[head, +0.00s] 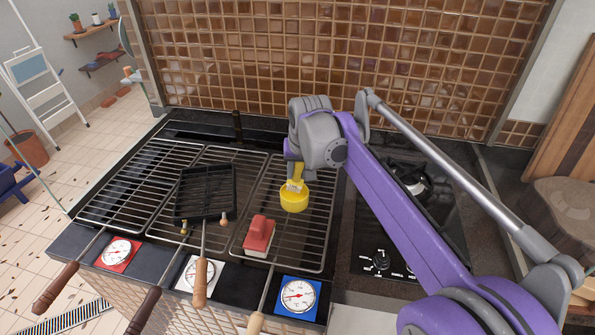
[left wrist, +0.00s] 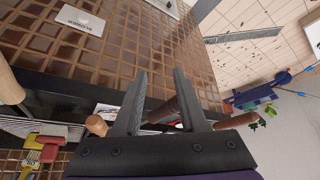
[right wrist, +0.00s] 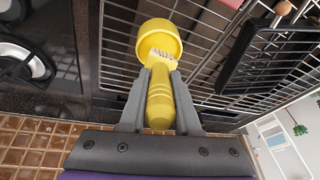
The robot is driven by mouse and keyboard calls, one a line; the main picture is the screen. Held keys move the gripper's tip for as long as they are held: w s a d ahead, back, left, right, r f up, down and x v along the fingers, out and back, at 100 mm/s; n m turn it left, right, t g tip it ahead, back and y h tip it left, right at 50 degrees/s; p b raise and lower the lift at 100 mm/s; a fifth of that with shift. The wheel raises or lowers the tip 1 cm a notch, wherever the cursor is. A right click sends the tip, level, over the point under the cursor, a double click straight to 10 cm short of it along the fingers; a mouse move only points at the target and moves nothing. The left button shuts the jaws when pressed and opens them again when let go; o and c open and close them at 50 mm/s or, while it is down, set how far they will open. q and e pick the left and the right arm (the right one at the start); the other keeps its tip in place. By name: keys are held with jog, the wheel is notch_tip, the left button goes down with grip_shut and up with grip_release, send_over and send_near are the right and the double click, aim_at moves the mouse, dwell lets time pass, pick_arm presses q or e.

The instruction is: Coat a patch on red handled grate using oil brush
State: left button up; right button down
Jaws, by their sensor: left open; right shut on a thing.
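The oil brush (head: 296,180) has a yellow handle and pale bristles. My right gripper (head: 294,170) is shut on its handle; the right wrist view shows the fingers (right wrist: 160,95) on both sides. The bristles are at the mouth of a yellow cup (head: 294,202), which stands on the right grate (head: 315,225); I cannot tell how deep they reach. The left grate (head: 125,180) has a reddish-brown wooden handle (head: 55,287) and looks bare. My left gripper (left wrist: 158,100) is open and empty, seen only in its wrist view, near the handles at the grill's front.
A black basket (head: 190,205) with a light brown handle lies on the middle grate (head: 215,240). A red-topped block (head: 260,233) sits on the right grate. A gas hob (head: 400,200) is at right, a tiled wall (head: 340,60) behind. Several gauges line the front.

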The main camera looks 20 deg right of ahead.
pick_arm(q)
jog(key=shift+s+f, duration=0.15)
jog(key=shift+f, duration=0.1)
pick_arm(e)
jog(key=shift+f, duration=0.6)
dwell(0.9)
jog(key=shift+r, duration=0.1)
jog(key=shift+r+p, duration=1.6)
jog(key=shift+r, duration=1.95)
pick_arm(q)
jog(key=w+r, duration=0.3)
jog(key=r, duration=0.2)
jog(key=shift+r, duration=0.15)
pick_arm(e)
jog(key=shift+w+f, duration=0.1)
pick_arm(q)
jog(key=shift+s, duration=0.15)
